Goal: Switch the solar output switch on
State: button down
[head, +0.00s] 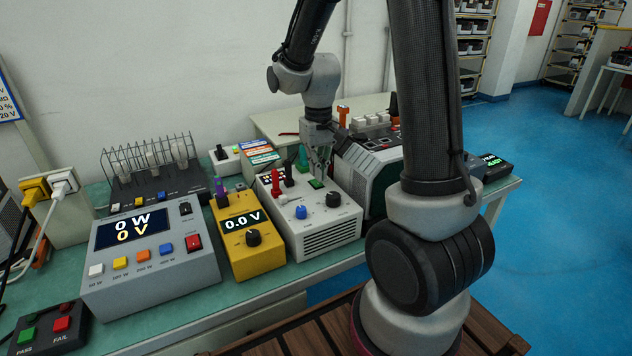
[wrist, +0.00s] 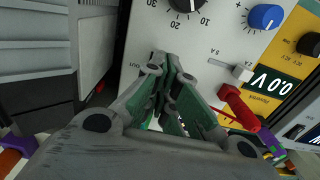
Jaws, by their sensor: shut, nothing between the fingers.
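My gripper (head: 319,174) is shut and empty, pointing down over the white-grey box (head: 330,235) with a blue knob and a red plug. In the wrist view my gripper (wrist: 166,68) has its fingertips together close to the box's panel (wrist: 205,45), beside lettering that reads "OUT". A small dark part shows just past the tips, mostly hidden by the fingers. A green-topped part (head: 316,184) shows just under the tips in the head view. I cannot read a solar label, and cannot tell the output switch's position or whether the fingers touch it.
A blue knob (wrist: 266,16), a black dial (wrist: 187,3), a white toggle (wrist: 242,73) and a red plug (wrist: 238,105) surround the fingers. A yellow meter (head: 243,262) reading 0.0 V stands left. A grey load box (head: 150,285) reads 0 W. A dark-fronted grey unit (head: 371,185) stands right.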

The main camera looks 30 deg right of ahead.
aim_at(318, 183)
jog(key=shift+f, duration=1.1)
dwell(0.4)
jog(key=shift+r, duration=3.5)
jog(key=s+r+t, duration=0.2)
jog(key=s+r, duration=0.4)
jog(key=s, duration=0.4)
jog(key=s+d+r+t, duration=0.1)
jog(key=s+r+t, duration=0.1)
jog(key=s+r, duration=0.3)
jog(key=s, duration=0.4)
jog(key=shift+s+d+r, duration=0.3)
jog(key=shift+s+r, duration=0.05)
jog(key=shift+r, duration=0.05)
